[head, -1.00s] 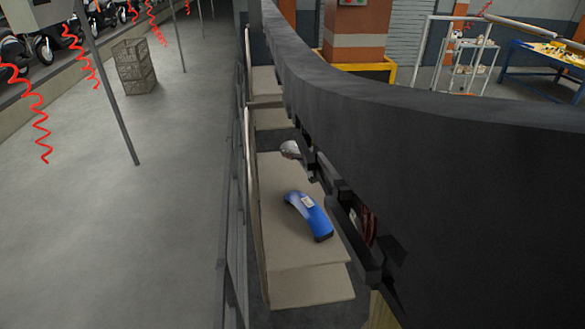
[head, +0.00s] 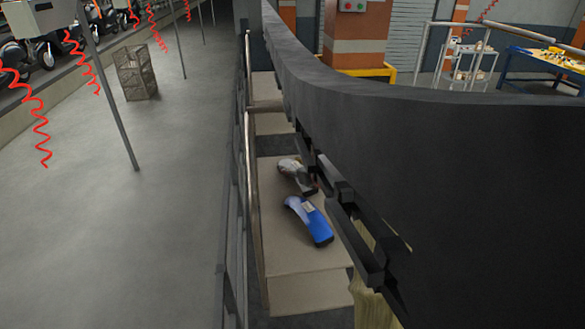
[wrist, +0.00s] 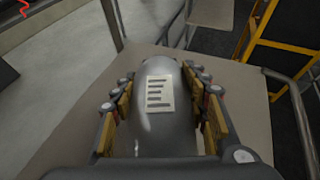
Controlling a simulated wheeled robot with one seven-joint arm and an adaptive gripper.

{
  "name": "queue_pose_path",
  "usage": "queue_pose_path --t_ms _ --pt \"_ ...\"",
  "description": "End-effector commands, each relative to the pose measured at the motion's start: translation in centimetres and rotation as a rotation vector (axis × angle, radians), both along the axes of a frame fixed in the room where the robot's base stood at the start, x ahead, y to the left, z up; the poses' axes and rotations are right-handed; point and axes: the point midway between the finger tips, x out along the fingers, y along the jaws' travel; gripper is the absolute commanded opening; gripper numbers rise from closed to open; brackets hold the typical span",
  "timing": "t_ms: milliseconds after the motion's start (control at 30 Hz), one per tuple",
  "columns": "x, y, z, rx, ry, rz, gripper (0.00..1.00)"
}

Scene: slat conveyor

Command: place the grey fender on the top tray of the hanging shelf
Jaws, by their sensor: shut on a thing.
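The grey fender (wrist: 158,117), with a white printed label, is between the fingers of my gripper (wrist: 158,76) in the wrist view. The yellow-padded fingers are shut on its two sides. A beige tray (wrist: 70,122) lies under it. In the head view the grey fender (head: 292,170) shows partly over the hanging shelf's beige tray (head: 278,238), just beyond a blue fender (head: 308,220). I cannot tell whether the grey fender touches the tray. My gripper is mostly hidden there by the large dark shape at the right.
A thin rail and posts (head: 250,190) run along the tray's left side. More beige trays (head: 270,122) sit farther back. A wire crate (head: 137,73) stands on the open floor at left, with red coiled hoses hanging nearby. A blue table (head: 548,68) is far right.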

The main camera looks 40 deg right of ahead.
Motion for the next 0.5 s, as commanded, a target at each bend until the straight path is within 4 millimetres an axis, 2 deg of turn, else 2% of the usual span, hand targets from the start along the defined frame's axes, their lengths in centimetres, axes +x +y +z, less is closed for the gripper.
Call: queue_pose_path --t_ms 333,367,500 --pt "0.02 -0.01 -0.24 0.000 -0.002 0.000 0.09" --pt "-0.01 0.01 -0.29 0.001 0.000 0.000 0.46" --pt "-0.01 0.01 -0.22 0.001 0.000 0.000 0.54"
